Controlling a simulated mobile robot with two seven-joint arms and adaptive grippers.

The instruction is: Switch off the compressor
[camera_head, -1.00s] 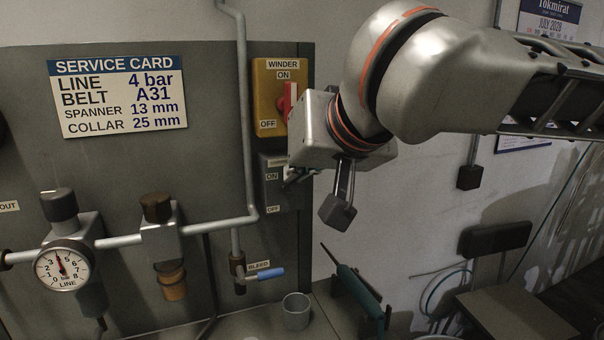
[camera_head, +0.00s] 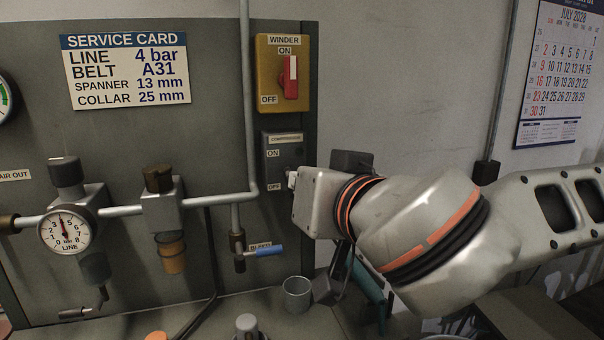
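The compressor switch is a dark grey box (camera_head: 270,160) on the panel, with a label strip on top and ON and OFF labels below it. My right gripper (camera_head: 291,180) comes in from the right with its tip against or just in front of the box's lower right, level with the OFF label. The gripper's body hides its fingers and the switch lever, so I cannot tell the lever's position, finger opening or contact. My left gripper is not in view.
Directly above is the yellow winder switch (camera_head: 268,75), its red handle up towards ON. A pipe (camera_head: 250,120) runs down just left of the box. The blue-handled bleed valve (camera_head: 264,251) and a grey cup (camera_head: 297,293) are below. A calendar (camera_head: 560,75) hangs right.

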